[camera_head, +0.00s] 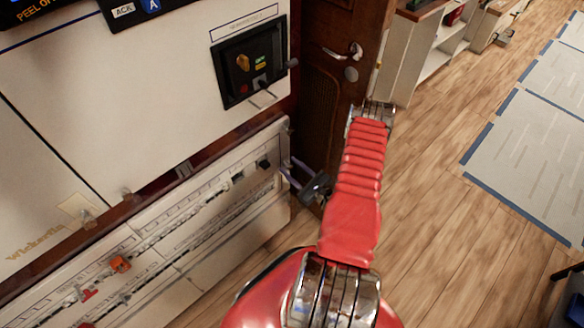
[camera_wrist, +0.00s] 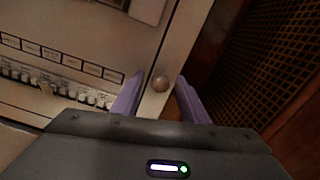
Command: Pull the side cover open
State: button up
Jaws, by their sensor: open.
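The pale cabinet front (camera_head: 75,140) fills the left of the head view. A long lower panel (camera_head: 225,212) carries rows of breakers, which show in the wrist view as a breaker row (camera_wrist: 55,88). A small round knob (camera_wrist: 160,83) sits near the pale panel's right edge in the wrist view. My gripper (camera_head: 291,164) is at the right end of the lower panel. In the wrist view its two purple fingers (camera_wrist: 160,80) are apart, one on each side of the knob. I cannot tell whether they touch it. I cannot tell which panel is the side cover.
A dark wooden door (camera_head: 335,75) with a metal handle (camera_head: 345,52) stands right of the cabinet; its mesh grille (camera_wrist: 265,75) is close on the right in the wrist view. A black switch panel (camera_head: 250,65) is above.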

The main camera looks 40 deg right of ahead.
jog(key=shift+w, duration=0.1)
grip_shut()
dwell(0.5)
